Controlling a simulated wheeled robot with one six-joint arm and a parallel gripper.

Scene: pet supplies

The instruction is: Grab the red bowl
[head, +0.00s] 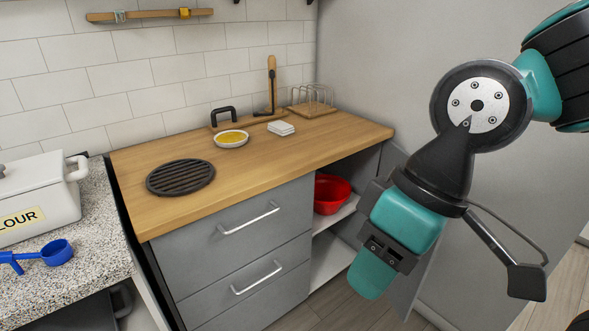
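The red bowl (332,194) sits on the upper shelf of an open compartment in the grey cabinet, under the right part of the wooden counter. Its left side is partly hidden by the drawer front. My gripper (448,284), teal and black, hangs in front of the cabinet at the right of the head view, to the right of the bowl and apart from it. Its two sides are spread wide and nothing shows between them.
The wooden counter (250,165) bears a black round grate (181,178), a white dish with yellow contents (232,139), white stacked pieces (281,128) and a rack (312,103). Grey drawers (240,222) adjoin the compartment. The lower shelf (328,258) shows bare. A flour box (38,197) stands left.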

